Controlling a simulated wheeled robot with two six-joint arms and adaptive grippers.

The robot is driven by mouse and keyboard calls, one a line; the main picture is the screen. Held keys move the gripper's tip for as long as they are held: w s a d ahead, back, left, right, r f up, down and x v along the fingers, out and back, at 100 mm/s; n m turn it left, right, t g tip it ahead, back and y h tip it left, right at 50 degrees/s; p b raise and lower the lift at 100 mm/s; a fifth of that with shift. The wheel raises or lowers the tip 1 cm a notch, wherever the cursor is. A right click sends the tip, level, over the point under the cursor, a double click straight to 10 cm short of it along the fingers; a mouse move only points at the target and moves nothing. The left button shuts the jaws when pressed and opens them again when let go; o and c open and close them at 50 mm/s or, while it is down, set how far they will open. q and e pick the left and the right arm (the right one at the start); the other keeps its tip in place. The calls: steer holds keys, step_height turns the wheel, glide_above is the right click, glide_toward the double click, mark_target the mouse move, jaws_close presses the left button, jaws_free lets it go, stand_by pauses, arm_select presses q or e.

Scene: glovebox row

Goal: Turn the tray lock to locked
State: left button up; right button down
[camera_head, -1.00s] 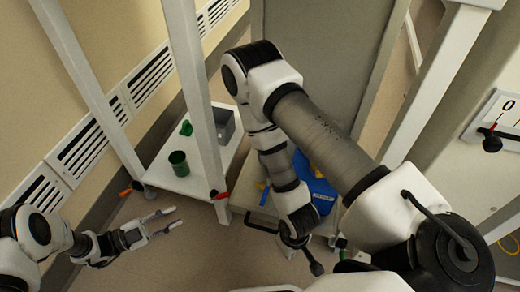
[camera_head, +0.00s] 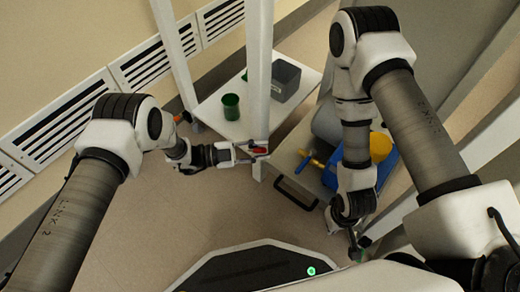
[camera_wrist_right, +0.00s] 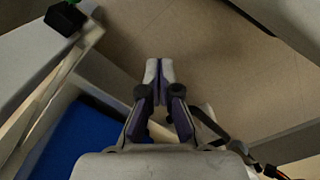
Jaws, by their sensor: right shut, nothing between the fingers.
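A small red lever (camera_head: 259,150), which looks like the tray lock, is on the white post at the left front corner of the tray (camera_head: 292,160). My left gripper (camera_head: 256,152) reaches it from the left. Its fingers are apart, one on each side of the red lever; I cannot tell whether they touch it. My right gripper (camera_head: 356,248) is low at the tray's right side, partly hidden by its own arm. In the right wrist view its fingers (camera_wrist_right: 159,82) are together and empty, above the floor.
The tray has a black handle (camera_head: 296,194) and carries a blue bin (camera_head: 384,172) with yellow things. A green cup (camera_head: 231,106) and grey box (camera_head: 285,80) stand on the white shelf (camera_head: 207,110) behind the post. A black block (camera_wrist_right: 64,19) is upper left in the wrist view.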

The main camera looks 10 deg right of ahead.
arm_select(q)
jaws_close()
steer(key=shift+s+d+m+y+p, duration=0.15)
steer(key=shift+m+y+p, duration=0.25)
steer(key=shift+p, duration=0.7)
steer(key=shift+s+d+f+m+t+y+p, duration=0.25)
steer(key=shift+f+m+y+p, duration=0.35)
steer(key=shift+p, duration=0.65)
steer(key=shift+s+a+f+m+t+y+p, duration=0.1)
steer(key=shift+f+m+t+y+p, duration=0.45)
steer(key=shift+p, duration=0.7)
steer(key=shift+s+d+f+m+t+y+p, duration=0.15)
steer(key=shift+f+m+y+p, duration=0.25)
steer(key=shift+m+y+p, duration=0.6)
steer(key=shift+n, duration=0.35)
